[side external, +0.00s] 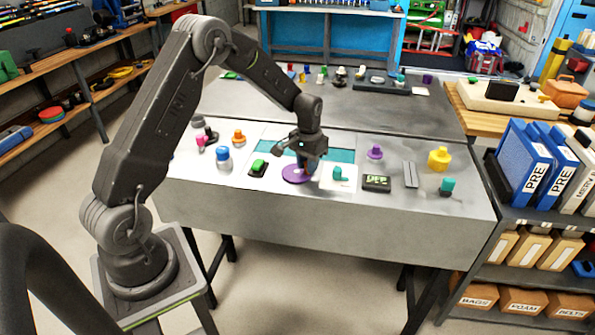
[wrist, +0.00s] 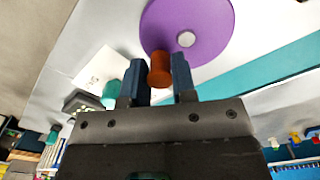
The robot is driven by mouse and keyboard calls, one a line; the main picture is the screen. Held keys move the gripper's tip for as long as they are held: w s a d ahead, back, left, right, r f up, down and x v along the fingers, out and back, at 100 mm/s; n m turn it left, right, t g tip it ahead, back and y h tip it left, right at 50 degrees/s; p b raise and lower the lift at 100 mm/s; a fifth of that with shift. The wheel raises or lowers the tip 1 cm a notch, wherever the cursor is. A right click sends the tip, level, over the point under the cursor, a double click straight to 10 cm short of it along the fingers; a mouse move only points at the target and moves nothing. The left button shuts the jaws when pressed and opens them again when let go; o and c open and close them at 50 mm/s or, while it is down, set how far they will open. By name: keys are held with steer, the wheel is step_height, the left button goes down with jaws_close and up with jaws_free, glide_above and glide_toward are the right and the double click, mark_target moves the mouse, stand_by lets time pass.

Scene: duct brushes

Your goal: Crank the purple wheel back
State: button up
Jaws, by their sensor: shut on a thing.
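The purple wheel (side external: 293,175) lies flat on the grey bench panel near its front, left of the middle. In the wrist view the wheel (wrist: 205,20) is a purple disc with a pale round hub (wrist: 186,40). An orange-brown crank handle (wrist: 160,72) stands at its rim. My gripper (wrist: 158,62) has one blue finger on each side of the handle and is shut on it. In the side view my gripper (side external: 309,166) points down over the wheel's right part and hides the handle.
A teal lever on a white plate (side external: 339,176) sits just right of the wheel. A display box (side external: 376,183) is further right. A green switch (side external: 258,167) and a blue knob (side external: 223,158) are left. A purple knob (side external: 375,152) stands behind.

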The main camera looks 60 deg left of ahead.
mark_target(297, 178)
steer(key=shift+s+d, duration=0.35)
steer(key=shift+s, duration=0.25)
steer(key=shift+s, duration=0.65)
steer(key=shift+s+a, duration=0.2)
steer(key=shift+s, duration=0.4)
